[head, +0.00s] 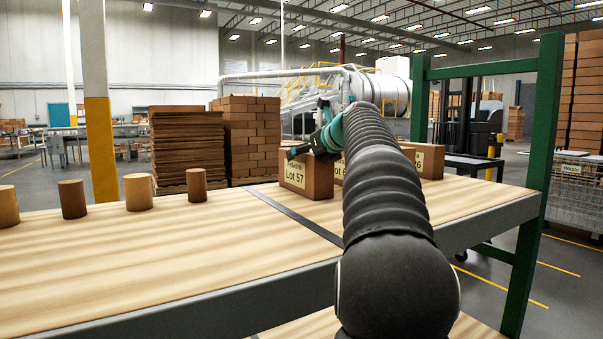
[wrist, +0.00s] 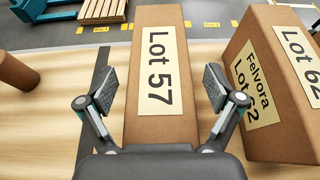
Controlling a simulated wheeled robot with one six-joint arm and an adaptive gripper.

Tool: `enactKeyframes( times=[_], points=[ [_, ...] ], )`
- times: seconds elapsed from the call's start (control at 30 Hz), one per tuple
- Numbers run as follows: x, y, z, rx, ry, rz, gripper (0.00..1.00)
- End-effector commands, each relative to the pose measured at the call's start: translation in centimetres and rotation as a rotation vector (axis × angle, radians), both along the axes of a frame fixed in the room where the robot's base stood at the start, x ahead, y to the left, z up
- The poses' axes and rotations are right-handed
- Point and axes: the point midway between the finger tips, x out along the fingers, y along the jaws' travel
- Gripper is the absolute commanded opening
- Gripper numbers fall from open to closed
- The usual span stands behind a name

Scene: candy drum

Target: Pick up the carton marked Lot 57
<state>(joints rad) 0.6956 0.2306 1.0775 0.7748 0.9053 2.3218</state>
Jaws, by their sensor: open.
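The carton marked Lot 57 (head: 293,180) is a brown box with a pale label, standing on the wooden bench top. In the wrist view the Lot 57 carton (wrist: 148,122) lies between the two open fingers of my gripper (wrist: 159,88), with a finger on either side. In the head view my gripper (head: 316,142) is at the carton, partly hidden by my arm.
A carton marked Lot 62 (wrist: 236,98) stands close on the right, near the right finger. Another carton (head: 431,162) shows behind my arm. Several brown cylinders (head: 138,192) stand to the left. The bench front (head: 180,230) is clear.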

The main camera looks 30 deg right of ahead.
Motion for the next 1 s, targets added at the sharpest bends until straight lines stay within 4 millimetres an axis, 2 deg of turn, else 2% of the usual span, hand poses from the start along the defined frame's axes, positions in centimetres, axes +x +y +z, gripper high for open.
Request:
enactKeyframes(
  times=[0.17,0.4,0.5,0.83,1.0],
  points=[
    [0.0,0.0,0.0,0.000,0.000,-0.001,0.92],
    [0.0,0.0,0.0,0.000,0.000,0.000,0.32],
    [0.0,0.0,0.0,0.000,0.000,0.000,0.09],
    [0.0,0.1,0.3,-0.001,-0.001,0.001,0.09],
    [0.0,0.0,1.2,-0.003,-0.002,0.001,0.09]
  ],
)
